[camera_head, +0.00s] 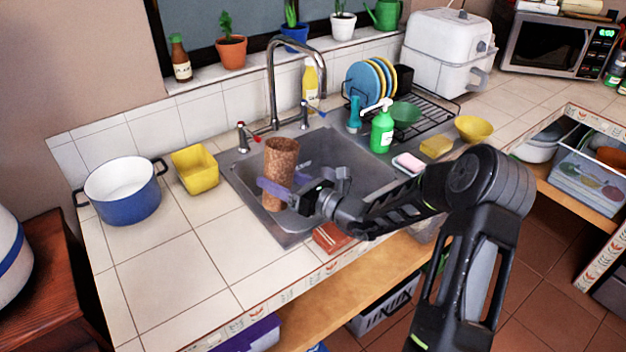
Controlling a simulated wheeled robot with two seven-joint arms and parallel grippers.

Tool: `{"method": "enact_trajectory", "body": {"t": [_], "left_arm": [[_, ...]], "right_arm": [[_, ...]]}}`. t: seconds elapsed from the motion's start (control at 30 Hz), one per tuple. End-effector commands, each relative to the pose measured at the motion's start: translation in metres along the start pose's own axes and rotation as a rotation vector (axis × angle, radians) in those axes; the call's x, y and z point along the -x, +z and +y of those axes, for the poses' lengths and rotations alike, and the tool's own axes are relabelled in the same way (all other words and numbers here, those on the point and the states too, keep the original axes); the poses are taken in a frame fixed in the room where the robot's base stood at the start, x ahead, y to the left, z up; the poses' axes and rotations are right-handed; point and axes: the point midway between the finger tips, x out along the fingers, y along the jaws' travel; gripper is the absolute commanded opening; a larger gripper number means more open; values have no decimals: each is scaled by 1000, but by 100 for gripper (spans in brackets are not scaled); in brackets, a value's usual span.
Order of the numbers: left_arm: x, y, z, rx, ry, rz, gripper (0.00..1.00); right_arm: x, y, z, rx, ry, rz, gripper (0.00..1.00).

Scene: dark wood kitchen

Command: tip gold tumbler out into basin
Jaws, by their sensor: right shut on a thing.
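The gold tumbler (281,157) looks like a tall, speckled brown-gold cylinder. It stands about upright, slightly tilted, over the left part of the steel sink basin (345,153). My right gripper (284,187) reaches in from the right and is shut on the tumbler at its middle. One purple finger crosses the tumbler's front. Whether the tumbler's base touches the basin floor, I cannot tell. Its contents are not visible. My left gripper is not in view.
The faucet (272,88) arches up behind the tumbler. A yellow bowl (195,170) and a blue pot (122,190) stand left of the sink. A green soap bottle (382,130), dish rack (425,115) and sponge (436,147) are right. The front-left counter is clear.

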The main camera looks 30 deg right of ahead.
Motion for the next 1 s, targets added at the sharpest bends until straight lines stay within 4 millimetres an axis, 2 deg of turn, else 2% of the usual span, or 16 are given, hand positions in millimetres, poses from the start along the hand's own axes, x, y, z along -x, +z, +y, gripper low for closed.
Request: {"method": "enact_trajectory", "body": {"t": [0.17,0.37,0.63,0.87,1.0], "left_arm": [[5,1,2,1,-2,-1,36],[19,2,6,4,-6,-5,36],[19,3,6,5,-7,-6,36],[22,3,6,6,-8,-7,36],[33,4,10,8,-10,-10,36]], "right_arm": [[0,-1,-3,-114,0,-17,0],[0,14,-4,-241,1,-35,0],[2,11,-12,-416,1,-57,0],[1,10,-9,-564,2,-77,0],[1,22,-4,-653,2,-88,0]]}}
